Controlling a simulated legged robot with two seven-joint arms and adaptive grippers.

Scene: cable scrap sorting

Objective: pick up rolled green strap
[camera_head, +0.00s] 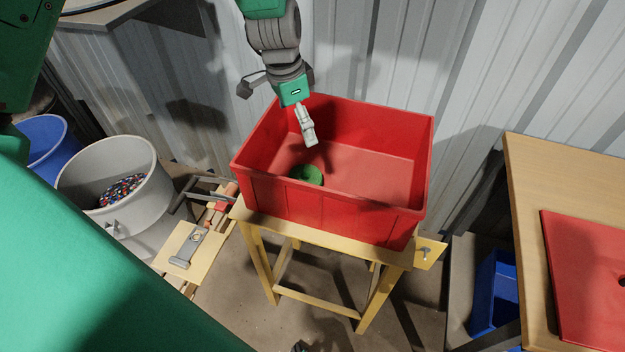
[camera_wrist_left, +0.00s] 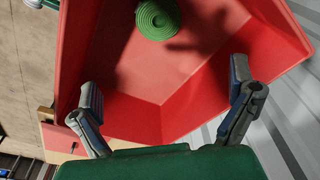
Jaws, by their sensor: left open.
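The rolled green strap (camera_head: 306,175) lies flat on the floor of the red crate (camera_head: 330,215), near its front-left corner. It also shows in the left wrist view (camera_wrist_left: 158,19) as a coiled disc near the top edge, beyond the fingertips. My left gripper (camera_head: 308,138) hangs down into the crate from above, over and slightly behind the strap. In the left wrist view my left gripper (camera_wrist_left: 165,90) has its two fingers spread wide, with nothing between them. The strap is not touched. My right gripper is not in view.
The crate stands on a wooden stool (camera_head: 320,303). Its walls surround the strap. A grey bin (camera_head: 135,190) with colourful bits stands left, with a blue bin (camera_head: 42,140) behind. A wooden table (camera_head: 525,190) with a red lid (camera_head: 585,270) is at right. A corrugated wall (camera_head: 390,60) stands behind.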

